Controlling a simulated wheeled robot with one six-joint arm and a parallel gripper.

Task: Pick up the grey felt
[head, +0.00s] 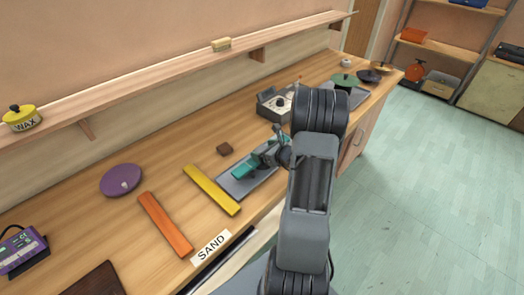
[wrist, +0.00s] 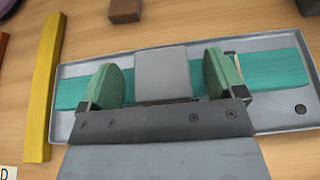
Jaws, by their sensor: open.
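The grey felt (wrist: 162,70) is a flat grey square in the wrist view, lying across the middle of a teal bar (wrist: 277,66) in a shallow grey tray (wrist: 300,114). My gripper (wrist: 164,80) is open, with one green-padded finger on each side of the felt and a gap to it on both sides. I cannot tell how high the fingers are above the bar. In the head view my gripper (head: 262,156) is over the tray (head: 233,188), where the teal bar's end (head: 243,169) shows. I cannot make out the felt there.
A yellow bar (head: 211,189) and an orange bar (head: 165,224) lie left of the tray. A small brown block (head: 224,149) sits behind it. A grey box with a knob (head: 272,104) stands beyond my gripper. A purple disc (head: 121,180) lies farther left.

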